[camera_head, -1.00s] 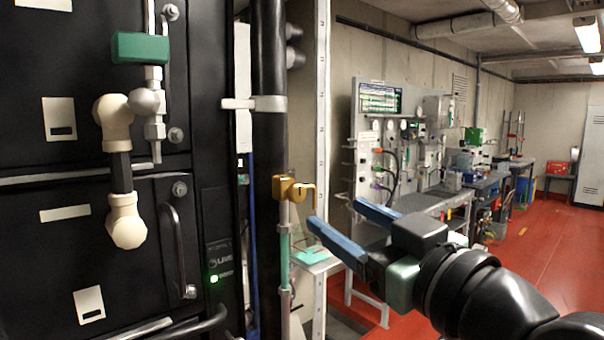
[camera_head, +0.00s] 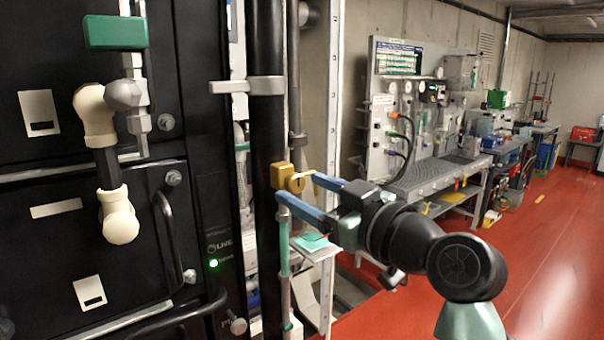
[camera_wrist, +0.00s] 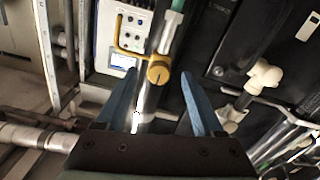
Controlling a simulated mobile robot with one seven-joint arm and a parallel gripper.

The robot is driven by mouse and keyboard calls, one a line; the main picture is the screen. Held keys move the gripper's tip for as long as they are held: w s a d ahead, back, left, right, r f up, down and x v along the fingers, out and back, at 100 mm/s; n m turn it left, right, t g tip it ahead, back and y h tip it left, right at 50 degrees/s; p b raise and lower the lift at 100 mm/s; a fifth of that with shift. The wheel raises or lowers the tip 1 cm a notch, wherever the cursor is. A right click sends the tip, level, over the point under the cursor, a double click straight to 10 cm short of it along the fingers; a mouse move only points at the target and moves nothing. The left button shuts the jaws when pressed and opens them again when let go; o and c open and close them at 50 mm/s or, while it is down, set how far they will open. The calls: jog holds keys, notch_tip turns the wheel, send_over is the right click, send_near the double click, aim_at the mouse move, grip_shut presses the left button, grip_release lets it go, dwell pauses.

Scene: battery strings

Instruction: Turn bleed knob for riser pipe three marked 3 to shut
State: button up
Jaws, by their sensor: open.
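A brass-yellow knob (camera_head: 296,183) sits on a brass block on a thin vertical pipe (camera_head: 284,250) with a teal sleeve, beside the black cabinet. No number 3 is legible on it. The knob also shows in the wrist view (camera_wrist: 158,73), with a bent yellow rod above and to its left. My gripper (camera_head: 297,187) is open, its blue fingers pointing left at the knob. In the wrist view the fingertips appear on either side of the knob with gaps. I cannot tell whether they reach past its face or touch it.
The black cabinet (camera_head: 60,265) with cream pipe fittings (camera_head: 120,220) and a green-handled valve (camera_head: 115,33) stands to the left. A gauge panel and bench (camera_head: 430,180) stand at the back right. The red floor (camera_head: 540,240) is clear.

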jog(key=shift+x, duration=0.9)
jog(key=shift+c, duration=0.2)
jog(key=shift+d, duration=0.1)
grip_shut()
